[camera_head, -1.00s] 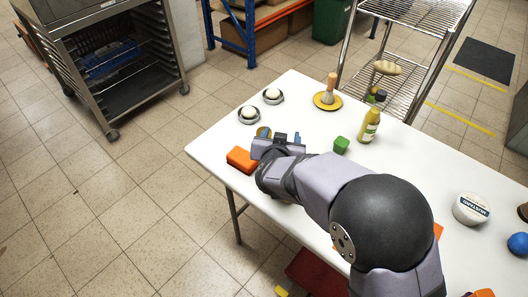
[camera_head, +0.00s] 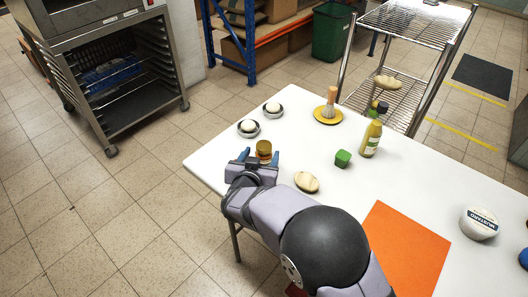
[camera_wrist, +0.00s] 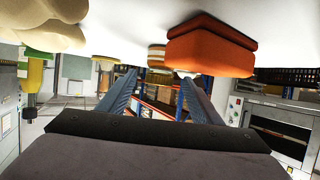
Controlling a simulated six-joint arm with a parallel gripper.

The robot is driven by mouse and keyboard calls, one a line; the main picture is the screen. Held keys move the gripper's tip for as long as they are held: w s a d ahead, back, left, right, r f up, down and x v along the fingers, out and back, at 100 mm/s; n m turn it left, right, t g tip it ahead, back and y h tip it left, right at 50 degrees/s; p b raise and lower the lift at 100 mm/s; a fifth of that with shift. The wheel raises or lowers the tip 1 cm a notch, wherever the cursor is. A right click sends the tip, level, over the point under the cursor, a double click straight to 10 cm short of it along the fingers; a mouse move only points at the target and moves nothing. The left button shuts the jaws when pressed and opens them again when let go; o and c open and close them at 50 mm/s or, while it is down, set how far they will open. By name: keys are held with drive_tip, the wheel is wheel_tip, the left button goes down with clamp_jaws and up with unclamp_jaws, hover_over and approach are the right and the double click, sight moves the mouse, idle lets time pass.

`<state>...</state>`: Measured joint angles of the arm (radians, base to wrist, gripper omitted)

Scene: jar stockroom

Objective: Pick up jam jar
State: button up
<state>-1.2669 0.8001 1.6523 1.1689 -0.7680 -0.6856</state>
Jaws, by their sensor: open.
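The jam jar (camera_head: 264,156) is small and amber with a yellowish lid, upright near the table's left end. My gripper (camera_head: 259,155) is open, its blue fingertips on either side of the jar's near side in the head view. In the wrist view, which is upside down, the jar (camera_wrist: 157,57) shows beyond the open fingers (camera_wrist: 158,88), between them and partly hidden by an orange block (camera_wrist: 210,48). Whether the fingers touch the jar cannot be told. The block is close to the right finger there, and my arm hides it in the head view.
Two dark dishes with white balls (camera_head: 273,107) (camera_head: 248,128) stand behind the jar. White tabletop between is clear.

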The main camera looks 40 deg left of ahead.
sight(263, 152)
drive_tip(key=shift+x, duration=2.45)
drive_tip(key=shift+r, duration=0.1)
drive_tip(key=c, duration=1.4)
wheel_tip(263, 152, up, 10)
drive_tip(key=shift+r+p, duration=0.1)
drive_tip(key=shift+p, duration=0.85)
